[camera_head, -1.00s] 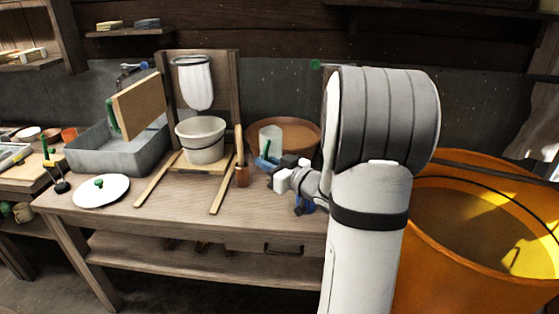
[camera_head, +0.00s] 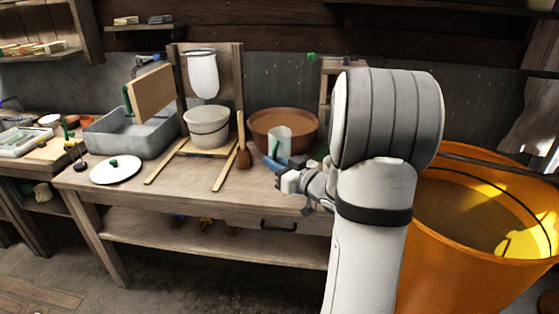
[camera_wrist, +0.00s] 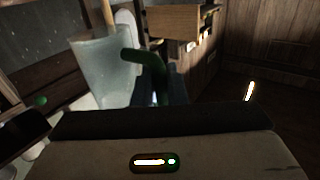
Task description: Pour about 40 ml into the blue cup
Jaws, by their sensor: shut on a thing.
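A clear, pale jug (camera_head: 280,141) with a green handle is held upright in front of a brown basin. It also shows large in the wrist view (camera_wrist: 98,70), with its green handle (camera_wrist: 148,62) towards me. How much liquid the jug holds cannot be told.
A large orange tub (camera_head: 470,260) stands at right.

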